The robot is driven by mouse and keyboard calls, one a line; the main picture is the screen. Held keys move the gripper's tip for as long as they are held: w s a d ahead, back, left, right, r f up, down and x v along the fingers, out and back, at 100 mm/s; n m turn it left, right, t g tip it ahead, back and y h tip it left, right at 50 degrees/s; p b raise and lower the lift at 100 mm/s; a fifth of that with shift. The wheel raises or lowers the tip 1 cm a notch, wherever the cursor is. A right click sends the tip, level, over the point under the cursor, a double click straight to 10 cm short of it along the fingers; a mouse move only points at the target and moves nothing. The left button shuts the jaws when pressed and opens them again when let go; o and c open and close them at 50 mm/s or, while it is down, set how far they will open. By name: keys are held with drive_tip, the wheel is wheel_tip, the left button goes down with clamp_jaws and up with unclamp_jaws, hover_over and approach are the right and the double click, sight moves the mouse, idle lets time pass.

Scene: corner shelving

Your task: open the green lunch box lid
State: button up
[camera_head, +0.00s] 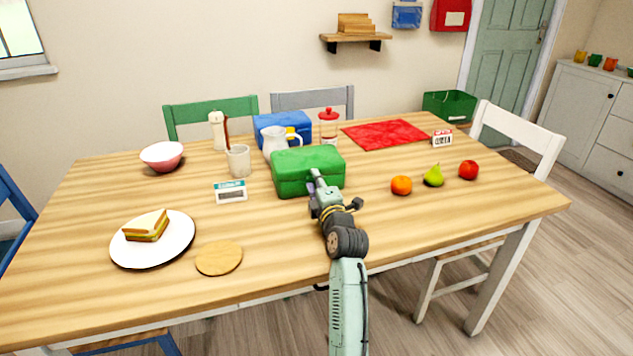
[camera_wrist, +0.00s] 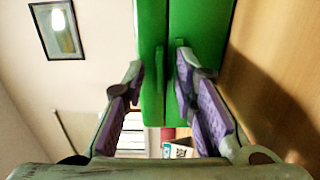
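The green lunch box (camera_head: 308,165) stands on the table with its lid (camera_head: 308,157) shut. My gripper (camera_head: 317,180) is at the box's front side, and my arm hides part of that side. In the wrist view, turned sideways, the green lunch box (camera_wrist: 205,30) fills the top middle, with a dark seam running along it. My gripper (camera_wrist: 160,80) is open there, with its purple-padded fingers apart on either side of the seam area. Nothing is held between them. I cannot tell whether a fingertip touches the box.
A blue box (camera_head: 283,127), a white pitcher (camera_head: 275,142) and a red-topped jar (camera_head: 328,126) stand behind the lunch box. A beige mug (camera_head: 238,161) and a small display (camera_head: 230,191) are left. An orange (camera_head: 401,185) is right. The front right tabletop is clear.

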drive_tip(key=shift+c, duration=0.6)
clamp_jaws()
